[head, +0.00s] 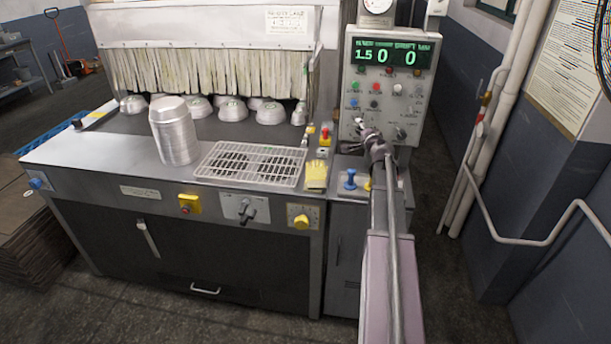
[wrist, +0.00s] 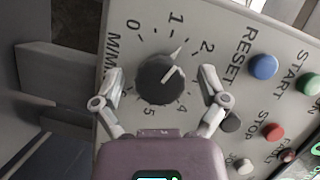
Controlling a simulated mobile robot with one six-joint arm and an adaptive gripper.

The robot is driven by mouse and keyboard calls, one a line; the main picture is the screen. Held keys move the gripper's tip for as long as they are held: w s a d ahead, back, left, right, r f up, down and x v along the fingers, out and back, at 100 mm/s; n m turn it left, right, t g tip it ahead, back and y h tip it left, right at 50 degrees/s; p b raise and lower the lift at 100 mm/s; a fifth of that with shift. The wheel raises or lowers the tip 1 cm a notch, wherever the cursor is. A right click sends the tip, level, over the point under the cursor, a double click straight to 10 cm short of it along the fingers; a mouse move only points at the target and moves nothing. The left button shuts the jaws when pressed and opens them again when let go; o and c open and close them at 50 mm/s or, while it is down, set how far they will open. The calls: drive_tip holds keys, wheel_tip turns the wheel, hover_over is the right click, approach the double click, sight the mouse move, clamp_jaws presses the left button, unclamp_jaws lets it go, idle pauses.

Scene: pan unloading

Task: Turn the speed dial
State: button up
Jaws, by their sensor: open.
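My gripper (wrist: 161,72) is open, with one finger on each side of the dial. A gap shows between each finger and the knob; the right finger covers the 3 mark. In the head view my gripper (head: 366,134) is at the lower left of the control panel (head: 350,75) and hides the dial. The green display (head: 390,55) reads 1.5, 0 and 0.
Blue RESET (wrist: 264,67), START (wrist: 309,84) and red STOP (wrist: 273,131) buttons sit right of the dial. Pipes run along the right wall.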

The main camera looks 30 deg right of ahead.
drive_tip(key=shift+f+m+t+b, duration=0.1)
drive_tip(key=shift+m+t+b, duration=0.6)
drive_tip(key=shift+m+b, duration=0.7)
drive_tip(key=v, duration=1.4)
drive_tip(key=w+a+f+n+g+y+p, duration=0.1)
drive_tip(key=a+n+y, duration=0.3)
drive_tip(key=a, duration=0.8)
drive_tip(key=w+a+f+n+g+y+p, duration=0.2)
drive_tip(key=a+n, duration=0.5)
drive_tip(key=a, duration=0.6)
drive_tip(key=shift+w+a+f+g+y+p, duration=0.2)
drive_tip(key=shift+f+g+y+p, duration=0.55)
drive_tip(key=shift+g+y, duration=0.6)
drive_tip(key=shift+f, duration=0.1)
